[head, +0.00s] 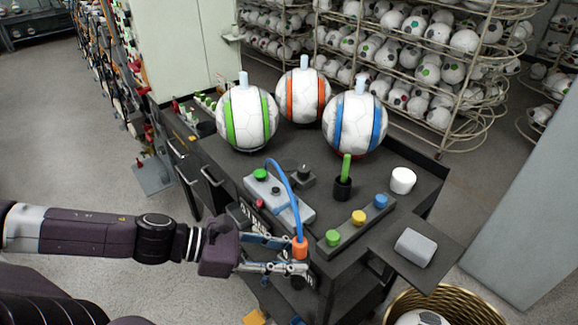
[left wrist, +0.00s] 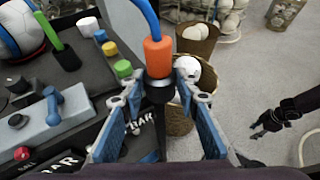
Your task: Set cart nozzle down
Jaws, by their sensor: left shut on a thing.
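The cart nozzle (head: 300,248) is an orange sleeve with a dark lower end, on a blue hose (head: 290,190) that arches up from a grey pump unit. My left gripper (head: 304,263) is shut on the nozzle at the cart's near edge. In the left wrist view the nozzle (left wrist: 158,57) is upright between the fingertips, its dark end gripped. Whether its lower end touches anything is hidden. A dark gripper that looks like my right one (left wrist: 267,123) shows small at the right of the left wrist view, apart from the cart; its jaws are unclear.
The dark cart (head: 410,185) carries green-, orange- and blue-striped balls, a green stick in a black holder (head: 343,187), a white cylinder (head: 403,180) and a bar with coloured buttons (head: 358,219). A grey block (head: 415,247) lies on a side shelf. A basket (head: 480,302) stands near right.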

